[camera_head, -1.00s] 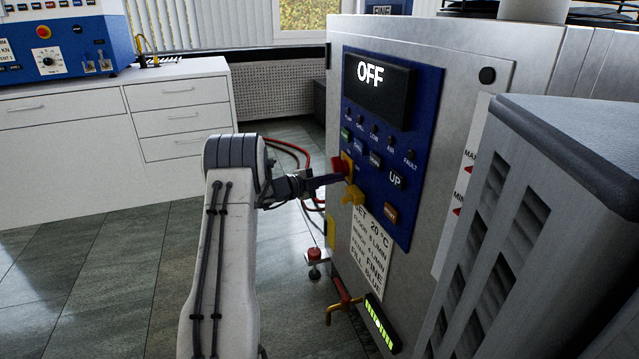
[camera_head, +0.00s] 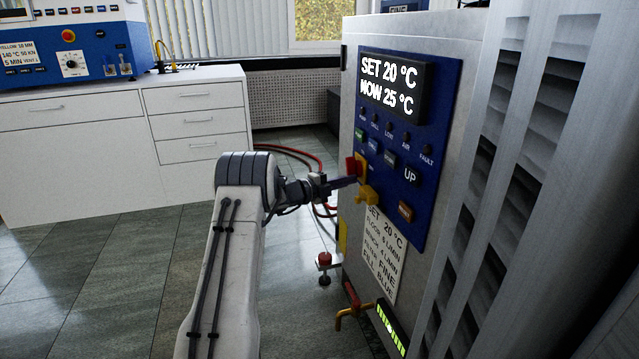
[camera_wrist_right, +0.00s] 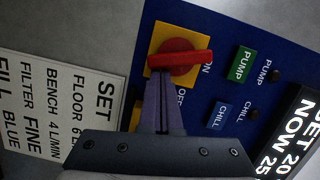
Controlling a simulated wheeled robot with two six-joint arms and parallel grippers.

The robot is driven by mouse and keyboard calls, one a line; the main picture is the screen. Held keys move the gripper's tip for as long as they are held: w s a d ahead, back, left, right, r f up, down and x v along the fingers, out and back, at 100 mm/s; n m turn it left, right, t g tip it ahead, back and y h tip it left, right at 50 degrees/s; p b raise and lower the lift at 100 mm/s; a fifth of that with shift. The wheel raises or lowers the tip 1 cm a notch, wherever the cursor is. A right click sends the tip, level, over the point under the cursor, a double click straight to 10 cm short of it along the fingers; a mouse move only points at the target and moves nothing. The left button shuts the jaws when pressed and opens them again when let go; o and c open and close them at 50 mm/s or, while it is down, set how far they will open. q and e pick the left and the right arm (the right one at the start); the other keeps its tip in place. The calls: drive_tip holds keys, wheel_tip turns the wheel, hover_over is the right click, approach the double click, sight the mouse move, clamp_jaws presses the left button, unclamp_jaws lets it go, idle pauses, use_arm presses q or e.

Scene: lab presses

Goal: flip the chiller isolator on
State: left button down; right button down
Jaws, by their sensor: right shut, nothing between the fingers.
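The chiller isolator is a red rotary handle (camera_head: 351,167) on a yellow plate, at the left edge of the chiller's blue panel (camera_head: 434,120). In the right wrist view the red handle (camera_wrist_right: 180,60) lies across the yellow plate (camera_wrist_right: 163,38), one end by the word ON. The chiller display (camera_head: 391,87) is lit and reads SET 20 °C, NOW 25 °C. My right gripper (camera_head: 349,182) is shut and empty, its tips at the isolator. In the wrist view its fingers (camera_wrist_right: 163,100) end right beside the handle; whether they touch is unclear. My left gripper is out of view.
Below the isolator are a yellow part (camera_head: 367,195), a white settings label (camera_head: 384,250) and a brass tap (camera_head: 352,310). A grey louvred cabinet (camera_head: 530,150) stands close at right. A white drawer bench (camera_head: 70,150) is behind at left, with open floor before it.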

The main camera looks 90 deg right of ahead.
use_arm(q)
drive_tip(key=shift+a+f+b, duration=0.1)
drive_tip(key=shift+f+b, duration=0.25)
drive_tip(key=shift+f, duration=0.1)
use_arm(e)
drive_tip(key=shift+d+f+m, duration=0.1)
drive_tip(key=shift+f+m, duration=0.1)
drive_tip(key=shift+m, duration=0.3)
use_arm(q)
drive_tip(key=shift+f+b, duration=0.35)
use_arm(e)
drive_tip(key=shift+w+f, duration=0.1)
idle(2.5)
